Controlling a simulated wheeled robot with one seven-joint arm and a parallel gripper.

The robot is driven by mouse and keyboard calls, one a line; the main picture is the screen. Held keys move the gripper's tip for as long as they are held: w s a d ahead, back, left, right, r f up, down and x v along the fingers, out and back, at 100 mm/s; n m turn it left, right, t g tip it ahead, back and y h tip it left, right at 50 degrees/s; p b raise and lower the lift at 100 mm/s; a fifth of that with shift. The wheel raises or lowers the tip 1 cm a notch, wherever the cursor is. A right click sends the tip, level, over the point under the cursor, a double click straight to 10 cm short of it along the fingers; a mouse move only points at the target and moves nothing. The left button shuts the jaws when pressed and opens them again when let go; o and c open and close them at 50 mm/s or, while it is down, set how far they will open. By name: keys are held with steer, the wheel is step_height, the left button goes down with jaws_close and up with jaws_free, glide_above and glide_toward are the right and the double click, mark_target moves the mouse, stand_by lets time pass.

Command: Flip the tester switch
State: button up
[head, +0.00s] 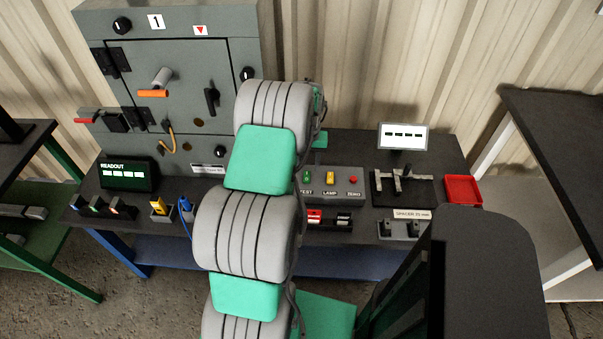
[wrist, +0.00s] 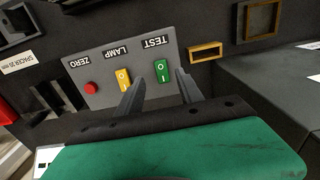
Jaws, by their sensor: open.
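The tester is a grey box (head: 334,180) with a green TEST switch (head: 307,177), a yellow LAMP switch (head: 330,178) and a red ZERO button (head: 353,180). In the wrist view the box appears upside down, with the green TEST switch (wrist: 162,71), the yellow LAMP switch (wrist: 123,79) and the red ZERO button (wrist: 90,88). My gripper (wrist: 160,77) is open and empty, its two fingertips on either side of the TEST switch in the picture. I cannot tell whether they touch the box.
A grey cabinet (head: 185,55) with knobs and handles stands at the left, a readout display (head: 128,175) before it. Right of the tester are a slotted black plate (head: 402,187), a white display (head: 403,136) and a red tray (head: 463,190).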

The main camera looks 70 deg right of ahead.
mark_target(307, 178)
step_height(307, 178, down, 6)
steer(key=shift+w+r, duration=0.1)
steer(key=shift+c, duration=0.5)
jaws_close()
